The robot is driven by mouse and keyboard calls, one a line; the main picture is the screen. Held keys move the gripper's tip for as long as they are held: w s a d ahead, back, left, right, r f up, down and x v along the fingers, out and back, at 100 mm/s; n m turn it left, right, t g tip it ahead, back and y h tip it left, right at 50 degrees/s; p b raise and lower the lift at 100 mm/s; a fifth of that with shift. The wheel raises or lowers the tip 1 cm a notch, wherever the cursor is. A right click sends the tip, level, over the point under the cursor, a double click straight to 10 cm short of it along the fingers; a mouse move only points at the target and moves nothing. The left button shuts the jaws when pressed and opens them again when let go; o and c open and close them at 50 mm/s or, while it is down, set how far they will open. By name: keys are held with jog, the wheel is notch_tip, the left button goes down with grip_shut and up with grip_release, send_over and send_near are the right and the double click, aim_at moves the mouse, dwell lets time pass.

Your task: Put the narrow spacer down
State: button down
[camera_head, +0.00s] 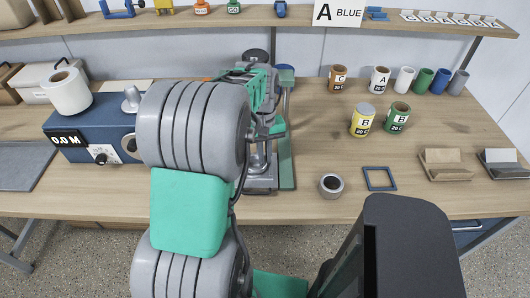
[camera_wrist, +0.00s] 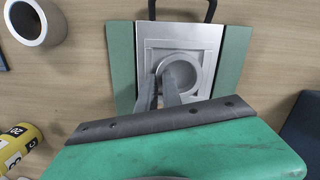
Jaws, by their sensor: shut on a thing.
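The narrow spacer (camera_wrist: 182,74) looks like a pale grey ring in the wrist view. It is over the square recess of a silver plate (camera_wrist: 206,40) with green sides. My gripper (camera_wrist: 162,76) is shut on the ring's left wall, with its two dark fingers close together. I cannot tell whether the ring touches the plate or hangs just above it. In the head view my arm hides most of the plate and the ring; a green edge (camera_head: 287,165) of the plate's stand shows.
A larger grey ring (camera_head: 331,186) and a dark blue square frame (camera_head: 379,179) lie right of the stand. Yellow (camera_head: 362,121) and green (camera_head: 397,118) cans stand behind them. A blue machine (camera_head: 90,130) is at left. Bare table (camera_head: 440,125) lies at right.

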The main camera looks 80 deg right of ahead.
jog(key=shift+f, duration=0.25)
jog(key=c, duration=1.5)
grip_release()
notch_tip(320, 180, up, 13)
jog(key=w+a+n+h, duration=0.1)
jog(key=w+a+n, duration=0.1)
jog(key=w+a, duration=0.45)
jog(key=w+a+n, duration=0.2)
jog(key=w+a, duration=0.1)
jog(key=w, duration=0.6)
jog(key=w+a+n+h, duration=0.1)
jog(key=w+a+n, duration=0.1)
jog(key=w+a, duration=0.4)
jog(key=w+a+f+n+t, duration=0.1)
jog(key=w+a+n, duration=0.1)
jog(key=a, duration=0.6)
jog(key=w+a+f+n+t, duration=0.1)
jog(key=w+a+f+n, duration=0.1)
jog(key=a, duration=0.7)
jog(key=w+a+f+n+t+y, duration=0.1)
jog(key=w+a+n+t, duration=0.1)
jog(key=a, duration=0.7)
jog(key=shift+w+a+f+n+p, duration=0.15)
jog(key=shift+w+f+n+p, duration=0.05)
jog(key=shift+f+n+p, duration=0.15)
